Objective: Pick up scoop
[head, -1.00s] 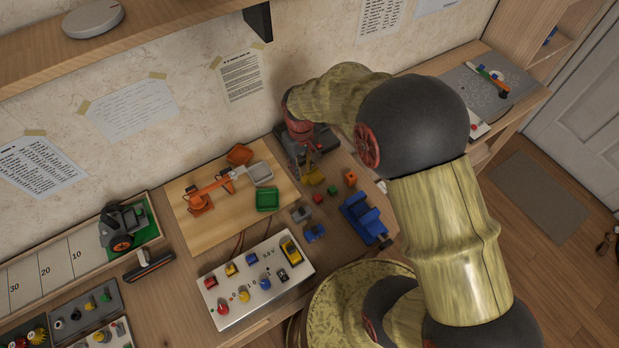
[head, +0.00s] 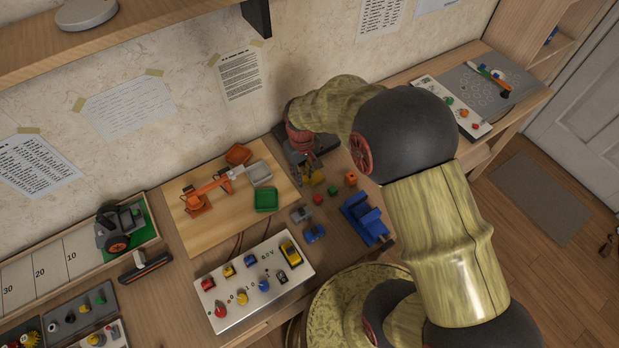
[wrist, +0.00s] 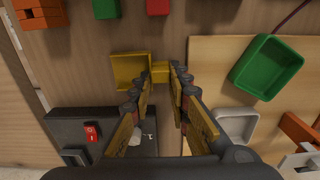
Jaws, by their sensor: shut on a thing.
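The yellow scoop (wrist: 130,70) is in the upper middle of the wrist view, its wide part left of the fingertips. Its narrow yellow end lies between the two fingertips of my gripper (wrist: 161,76). My gripper is shut on that end. In the head view the scoop (head: 313,179) shows as a small yellow patch just below my gripper (head: 305,168), beside the right edge of the wooden board. I cannot tell whether the scoop touches the table.
A green bin (head: 265,199) and a grey bin (head: 259,173) sit on the wooden board (head: 220,222) with an orange toy arm. A black device (wrist: 75,130) with a red switch is close to my gripper. Small blocks (head: 333,190) and a blue toy (head: 367,218) lie nearby.

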